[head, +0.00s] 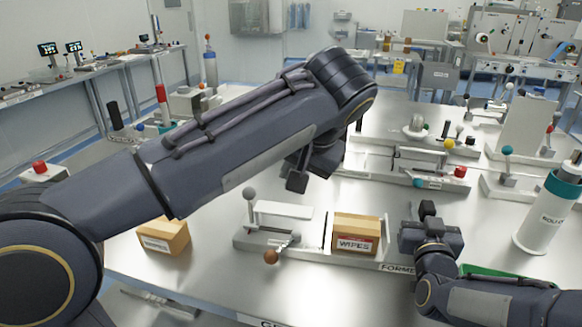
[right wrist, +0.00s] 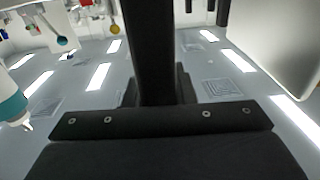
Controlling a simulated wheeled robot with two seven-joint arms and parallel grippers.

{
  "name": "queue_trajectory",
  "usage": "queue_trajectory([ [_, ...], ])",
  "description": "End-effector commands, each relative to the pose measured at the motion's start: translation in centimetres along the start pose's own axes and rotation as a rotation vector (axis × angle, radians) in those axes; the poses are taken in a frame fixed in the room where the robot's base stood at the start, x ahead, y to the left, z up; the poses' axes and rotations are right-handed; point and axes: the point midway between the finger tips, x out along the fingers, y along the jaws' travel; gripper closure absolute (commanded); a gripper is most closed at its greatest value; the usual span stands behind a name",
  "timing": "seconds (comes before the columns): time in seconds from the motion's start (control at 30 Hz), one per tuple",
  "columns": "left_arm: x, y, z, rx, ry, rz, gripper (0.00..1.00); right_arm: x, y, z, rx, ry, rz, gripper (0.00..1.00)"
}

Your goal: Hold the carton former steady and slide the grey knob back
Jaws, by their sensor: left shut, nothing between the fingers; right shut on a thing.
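The carton former (head: 300,248), a low white frame with a label reading "FORME", stands on the metal table. Its grey knob (head: 249,193) sits upright on a post at the left end, and an orange-brown knob (head: 271,257) is at the front. A carton marked "WIPES" (head: 348,221) sits at its right end. My left gripper (head: 297,183) is shut and empty above and behind the former, right of the grey knob. My right gripper (head: 428,209) is shut at the former's right end. Its grip is hidden in the head view and unclear in the right wrist view.
Another "WIPES" carton (head: 163,237) stands on the table left of the former. A white rail unit with a red button (head: 459,172) lies behind. My left arm covers much of the back left.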

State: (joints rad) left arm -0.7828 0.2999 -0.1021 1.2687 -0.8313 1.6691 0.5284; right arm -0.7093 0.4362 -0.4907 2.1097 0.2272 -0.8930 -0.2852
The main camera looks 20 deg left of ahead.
Motion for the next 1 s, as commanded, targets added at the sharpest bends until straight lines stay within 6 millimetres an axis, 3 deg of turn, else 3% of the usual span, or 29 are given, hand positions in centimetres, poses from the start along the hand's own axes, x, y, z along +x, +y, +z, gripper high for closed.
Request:
queue_trajectory([
  [0.03, 0.1, 0.1, 0.1, 0.0, 0.0, 0.0, 1.0, -0.3, 0.1, 1.3, -0.004, -0.033, 0.001, 1.0],
  [0.77, 0.0, 0.0, 0.0, 0.0, 0.0, 0.0, 1.0, -0.3, 0.0, 0.5, -0.003, -0.03, -0.001, 1.0],
  [0.8, -0.1, 0.0, 0.0, 0.0, 0.0, 0.0, 1.0, -0.3, 0.0, 0.5, -0.003, -0.03, -0.002, 0.74],
  [1.0, -0.1, -0.1, -0.1, 0.0, 0.0, 0.0, 1.0, -0.2, 0.0, 0.2, -0.002, -0.023, -0.002, 0.51],
])
